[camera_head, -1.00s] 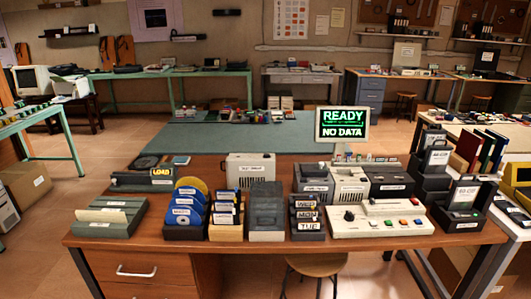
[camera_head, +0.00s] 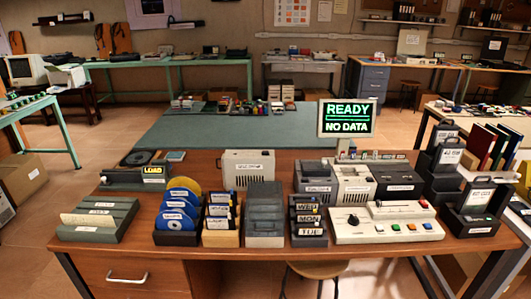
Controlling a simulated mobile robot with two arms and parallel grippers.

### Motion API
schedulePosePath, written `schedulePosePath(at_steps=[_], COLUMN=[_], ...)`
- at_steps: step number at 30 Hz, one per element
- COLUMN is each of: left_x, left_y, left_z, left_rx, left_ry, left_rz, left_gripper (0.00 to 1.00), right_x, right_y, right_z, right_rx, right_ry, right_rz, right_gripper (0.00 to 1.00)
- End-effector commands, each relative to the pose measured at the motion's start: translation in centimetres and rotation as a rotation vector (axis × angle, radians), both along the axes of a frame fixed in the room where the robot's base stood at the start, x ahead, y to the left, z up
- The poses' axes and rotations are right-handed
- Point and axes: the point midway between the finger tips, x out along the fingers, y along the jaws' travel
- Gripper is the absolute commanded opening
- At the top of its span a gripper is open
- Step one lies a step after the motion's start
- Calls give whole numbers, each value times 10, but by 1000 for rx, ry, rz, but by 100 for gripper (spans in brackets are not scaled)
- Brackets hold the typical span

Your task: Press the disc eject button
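A dark, low device with a lit yellow LOAD display (camera_head: 153,170) stands at the left rear of the wooden desk (camera_head: 215,264). It looks like a disc drive; an eject button on it is too small to make out. Blue and yellow discs (camera_head: 180,207) stand upright in a dark holder in front of it. A cream control panel (camera_head: 385,233) with a black knob and several coloured buttons (camera_head: 411,227) lies at the right front. Its button labels are not readable. A monitor (camera_head: 347,117) behind it reads READY, NO DATA. Neither of my grippers is in view.
A slotted grey-green rack (camera_head: 97,218), a card holder (camera_head: 221,220), a grey lidded box (camera_head: 264,215) and a day-labelled holder (camera_head: 308,220) crowd the desk's front. Black cases (camera_head: 476,208) stand at the right end. A stool (camera_head: 317,268) is under the front edge.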

Motion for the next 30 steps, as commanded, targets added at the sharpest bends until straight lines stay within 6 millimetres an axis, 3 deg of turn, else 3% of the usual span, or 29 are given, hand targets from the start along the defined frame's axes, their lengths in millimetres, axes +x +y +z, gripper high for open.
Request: schedulePosePath(at_steps=[2,5,18,30], left_x=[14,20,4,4], left_y=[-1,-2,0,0], left_z=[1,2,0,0], left_rx=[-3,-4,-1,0], left_ry=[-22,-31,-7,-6], left_rz=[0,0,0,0], left_gripper=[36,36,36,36], right_x=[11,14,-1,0], right_y=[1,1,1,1], right_z=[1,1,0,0], right_rx=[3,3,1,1], right_ry=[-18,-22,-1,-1], right_rz=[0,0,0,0], right_gripper=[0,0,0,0])
